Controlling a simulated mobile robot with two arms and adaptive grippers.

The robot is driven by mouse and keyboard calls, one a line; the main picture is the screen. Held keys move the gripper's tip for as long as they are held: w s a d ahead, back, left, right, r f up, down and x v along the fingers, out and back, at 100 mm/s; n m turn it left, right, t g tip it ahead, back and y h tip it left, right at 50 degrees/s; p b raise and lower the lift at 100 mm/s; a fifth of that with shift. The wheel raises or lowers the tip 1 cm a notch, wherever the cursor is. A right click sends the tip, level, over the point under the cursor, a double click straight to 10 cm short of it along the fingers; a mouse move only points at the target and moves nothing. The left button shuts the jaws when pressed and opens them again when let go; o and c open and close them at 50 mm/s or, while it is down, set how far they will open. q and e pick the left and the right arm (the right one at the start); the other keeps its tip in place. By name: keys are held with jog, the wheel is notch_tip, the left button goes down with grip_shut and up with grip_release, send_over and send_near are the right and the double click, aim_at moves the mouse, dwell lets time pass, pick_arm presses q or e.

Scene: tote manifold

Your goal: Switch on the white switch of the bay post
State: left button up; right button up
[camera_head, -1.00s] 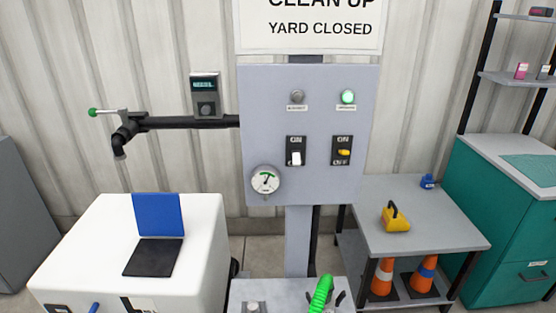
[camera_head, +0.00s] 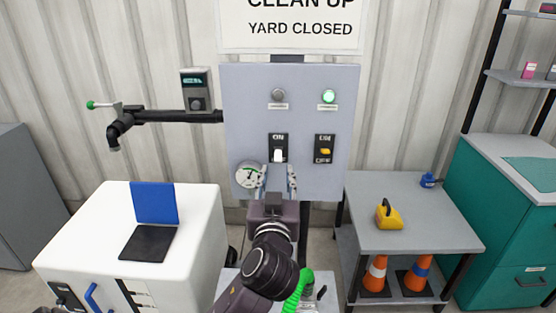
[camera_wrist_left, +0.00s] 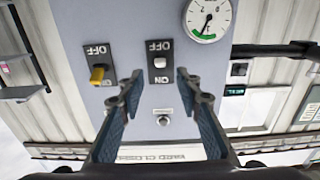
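The white switch (camera_head: 278,156) is on the left of two black switch plates on the grey panel of the bay post (camera_head: 340,100). Its ON label shows above the lever, which points down and covers the lower label in the head view. It also shows in the left wrist view (camera_wrist_left: 160,63), upside down. The lamp (camera_head: 278,95) above it is grey and unlit. My left gripper (camera_head: 278,178) is open and empty, just below the switch. In the left wrist view its fingertips (camera_wrist_left: 158,80) are apart, either side of the switch's line. My right gripper is not in view.
A yellow switch (camera_head: 325,151) sits right of the white one, under a lit green lamp (camera_head: 328,96). A gauge (camera_head: 249,175) is close to the left finger. A black pipe (camera_head: 165,118) runs left of the panel. A grey table (camera_head: 420,232) stands at right.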

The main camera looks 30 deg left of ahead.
aim_at(278, 160)
pick_arm(q)
jog(key=p+x, duration=0.1)
jog(key=x, duration=0.4)
jog(key=shift+w+a, duration=0.15)
jog(key=shift+w, duration=0.05)
jog(key=shift+w+a+f, duration=0.1)
jog(key=shift+w+a, duration=0.2)
jog(key=shift+w, duration=0.2)
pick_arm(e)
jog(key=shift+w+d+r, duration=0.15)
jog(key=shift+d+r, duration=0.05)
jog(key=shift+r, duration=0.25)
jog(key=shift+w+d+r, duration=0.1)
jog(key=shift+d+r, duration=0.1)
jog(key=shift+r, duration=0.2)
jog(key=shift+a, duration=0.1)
pick_arm(q)
jog(key=shift+c, duration=0.8)
grip_shut()
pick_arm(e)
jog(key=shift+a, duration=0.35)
